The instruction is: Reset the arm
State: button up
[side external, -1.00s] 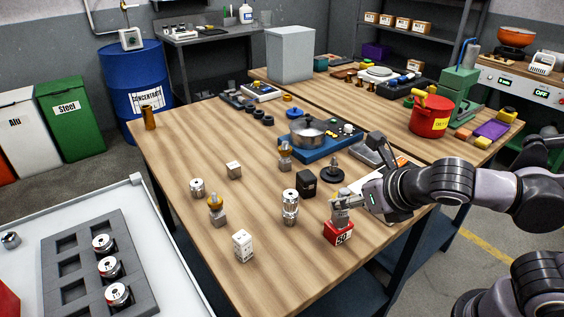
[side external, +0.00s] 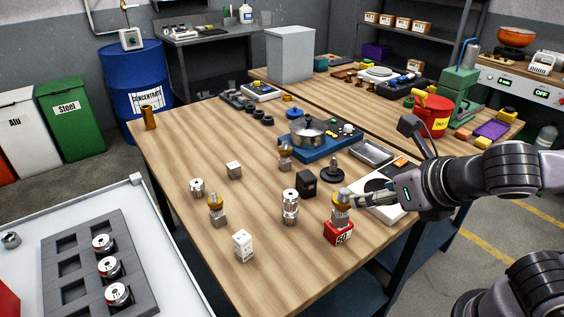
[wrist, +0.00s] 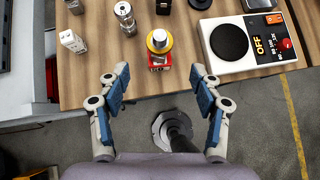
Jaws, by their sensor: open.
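My gripper (wrist: 162,92) is open and empty in the wrist view, its two blue-padded fingers spread wide near the table's front edge. Just ahead of it, a metal part with a yellow ring (wrist: 159,41) stands on a red block (wrist: 158,61). In the side view, my gripper (side external: 372,200) is at the right, close to the part (side external: 341,208) on the red block marked 50 (side external: 338,233). The fingers partly overlap each other there.
A white device reading OFF (wrist: 256,48) lies right of the red block. A hotplate with a pot (side external: 308,133) is farther back.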

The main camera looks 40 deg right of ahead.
aim_at(347, 200)
jog(key=shift+x, duration=6.05)
jog(key=shift+s+r, duration=0.1)
jog(key=shift+r, duration=1.75)
jog(key=s+d+r, duration=0.3)
jog(key=d+r, duration=0.2)
jog(key=d, duration=0.3)
jog(key=shift+r, duration=0.35)
jog(key=shift+d, duration=0.1)
